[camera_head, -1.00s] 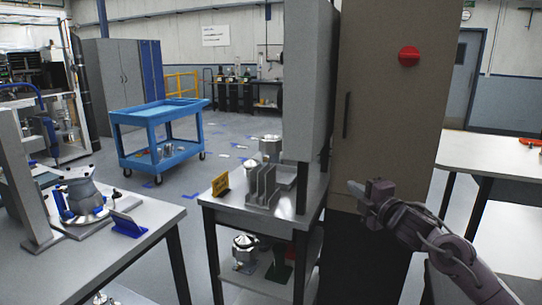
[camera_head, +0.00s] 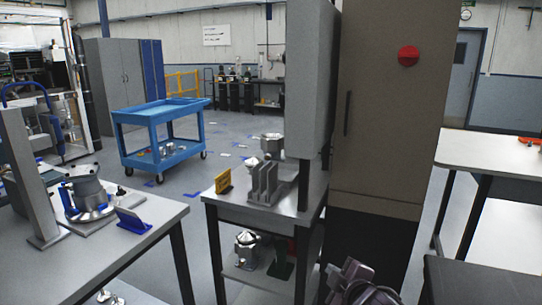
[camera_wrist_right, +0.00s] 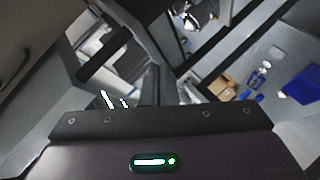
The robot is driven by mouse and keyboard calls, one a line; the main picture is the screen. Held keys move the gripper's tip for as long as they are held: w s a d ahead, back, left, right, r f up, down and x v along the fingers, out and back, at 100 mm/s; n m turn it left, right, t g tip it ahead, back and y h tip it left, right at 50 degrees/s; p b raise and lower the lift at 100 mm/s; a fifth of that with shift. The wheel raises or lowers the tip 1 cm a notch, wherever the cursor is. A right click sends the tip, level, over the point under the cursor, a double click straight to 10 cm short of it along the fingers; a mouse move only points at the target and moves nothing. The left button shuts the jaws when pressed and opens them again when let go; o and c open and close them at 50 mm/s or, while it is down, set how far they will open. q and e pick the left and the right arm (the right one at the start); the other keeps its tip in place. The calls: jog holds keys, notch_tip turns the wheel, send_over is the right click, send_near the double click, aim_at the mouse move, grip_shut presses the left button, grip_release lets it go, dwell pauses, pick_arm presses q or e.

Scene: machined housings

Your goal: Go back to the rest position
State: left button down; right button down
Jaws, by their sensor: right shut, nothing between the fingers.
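My right gripper (camera_head: 350,280) is low at the bottom edge of the head view, in front of the dark lower part of the tall cabinet (camera_head: 385,130). Only its dark purplish end shows, partly cut off by the frame edge. It is shut and empty, and apart from the tables. In the right wrist view, the dark wrist housing (camera_wrist_right: 160,150) with a green light fills the bottom. My left gripper is in neither view now.
A grey table (camera_head: 120,240) at left bears a machined housing (camera_head: 88,190) and a blue bracket. A middle table (camera_head: 225,205) holds a grey slotted fixture and a yellow sign. A blue cart (camera_head: 155,115) stands behind. A white table (camera_head: 490,150) is at right.

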jog(key=s+d+f+m+g+h, duration=0.1)
jog(key=s+d+f+m+g, duration=0.2)
jog(key=s, duration=0.7)
jog(key=s+f+m+g+h, duration=0.1)
jog(key=s+f+m+g, duration=0.35)
jog(key=s, duration=0.55)
jog(key=s+d+f+m+g+h, duration=0.15)
jog(key=s+f+m, duration=0.35)
jog(key=s, duration=0.5)
notch_tip(320, 180, down, 29)
jog(key=s+g+p, duration=0.1)
jog(key=s+g, duration=0.1)
jog(key=s+d+f, duration=0.1)
jog(key=s+f, duration=0.7)
jog(key=s, duration=0.1)
jog(key=s+d+f+g+p, duration=0.1)
jog(key=s+d+f, duration=0.1)
jog(key=s+f, duration=0.7)
jog(key=shift+s+d+n+y, duration=0.35)
jog(key=shift+s+n, duration=0.1)
jog(key=shift+s, duration=0.2)
